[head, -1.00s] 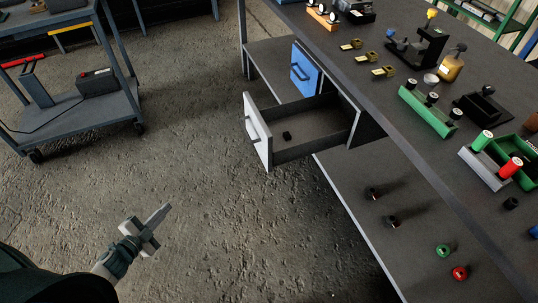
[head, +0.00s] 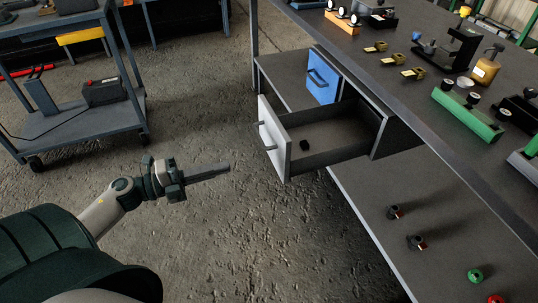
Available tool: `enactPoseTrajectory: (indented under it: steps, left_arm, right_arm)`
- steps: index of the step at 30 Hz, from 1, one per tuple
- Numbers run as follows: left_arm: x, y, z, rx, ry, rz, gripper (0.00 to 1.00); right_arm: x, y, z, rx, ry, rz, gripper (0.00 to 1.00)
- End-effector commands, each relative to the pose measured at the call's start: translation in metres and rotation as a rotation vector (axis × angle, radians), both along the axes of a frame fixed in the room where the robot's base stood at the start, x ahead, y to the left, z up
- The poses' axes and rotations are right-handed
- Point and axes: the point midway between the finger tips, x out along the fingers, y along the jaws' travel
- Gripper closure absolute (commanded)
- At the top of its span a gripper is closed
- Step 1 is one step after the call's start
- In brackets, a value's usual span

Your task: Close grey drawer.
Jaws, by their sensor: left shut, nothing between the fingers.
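The grey drawer (head: 274,139) hangs under the workbench and is pulled well out, its light grey front with a bar handle (head: 266,135) facing left. A small black object (head: 304,145) lies on the drawer floor. My left gripper (head: 226,168) is shut and empty, its fingers pointing right toward the drawer front. In the picture it is to the left of the front and a little below the handle, with a gap between them. My right gripper is not in view.
A blue drawer (head: 321,78) sits beside the grey one, under the bench (head: 400,110). A lower shelf (head: 370,200) holds several small parts. A grey cart (head: 70,130) stands at the left. The concrete floor between cart and bench is clear.

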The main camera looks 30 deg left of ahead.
Motion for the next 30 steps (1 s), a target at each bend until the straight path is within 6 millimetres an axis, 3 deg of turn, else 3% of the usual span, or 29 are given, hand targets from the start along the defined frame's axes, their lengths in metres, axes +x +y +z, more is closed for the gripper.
enactPoseTrajectory:
  steps: [11,30]
  left_arm:
    - [0.015,-0.012,0.0,-0.001,-0.002,0.0,1.0]
    - [0.09,-0.076,0.001,-0.003,-0.002,0.002,1.0]
  right_arm:
    - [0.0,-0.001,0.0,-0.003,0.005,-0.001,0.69]
    - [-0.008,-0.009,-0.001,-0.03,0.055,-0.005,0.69]
